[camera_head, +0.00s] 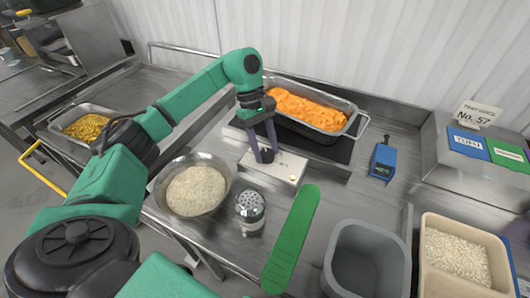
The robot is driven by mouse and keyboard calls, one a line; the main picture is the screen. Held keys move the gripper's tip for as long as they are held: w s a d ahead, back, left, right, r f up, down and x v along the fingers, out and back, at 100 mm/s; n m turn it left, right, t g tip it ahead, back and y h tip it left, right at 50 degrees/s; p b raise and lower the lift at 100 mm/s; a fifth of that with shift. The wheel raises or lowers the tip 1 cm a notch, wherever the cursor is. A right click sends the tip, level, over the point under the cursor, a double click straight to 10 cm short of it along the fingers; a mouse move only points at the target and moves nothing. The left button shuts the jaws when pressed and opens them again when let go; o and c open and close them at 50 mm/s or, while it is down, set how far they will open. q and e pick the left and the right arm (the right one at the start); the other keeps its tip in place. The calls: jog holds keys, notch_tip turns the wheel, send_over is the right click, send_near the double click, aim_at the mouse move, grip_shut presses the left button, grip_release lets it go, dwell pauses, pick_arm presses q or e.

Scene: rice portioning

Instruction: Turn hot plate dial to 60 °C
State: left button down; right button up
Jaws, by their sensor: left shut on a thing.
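The hot plate has a dark heating surface (341,151) and a pale control box (290,167) at its front, near the middle of the view. A small dark dial (267,156) sits on the left part of the box. My left gripper (266,157) reaches down from above and is shut on the dial, with its purple fingers on either side. The fingers partly hide the dial, and its marks are too small to read. A small light button shows right of it. My right gripper is not in view.
A tray of orange food (354,123) stands on the hot plate. A bowl of rice (231,180), a shaker (250,212), a long green object (292,240) and a grey bin (366,265) stand in front. A blue device (383,160) lies to the right.

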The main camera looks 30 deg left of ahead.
pick_arm(q)
jog(key=shift+w+m+b, duration=0.1)
jog(key=shift+m+b, duration=0.2)
jog(key=shift+m, duration=0.5)
jog(key=shift+r+g, duration=0.1)
jog(key=shift+g, duration=0.2)
jog(key=shift+y, duration=0.3)
jog(key=shift+c, duration=1.5)
grip_release()
jog(key=v, duration=0.5)
jog(key=shift+a+r, duration=0.1)
jog(key=shift+r, duration=0.2)
jog(key=p+v, duration=0.4)
jog(key=v, duration=0.5)
jog(key=shift+f, duration=0.15)
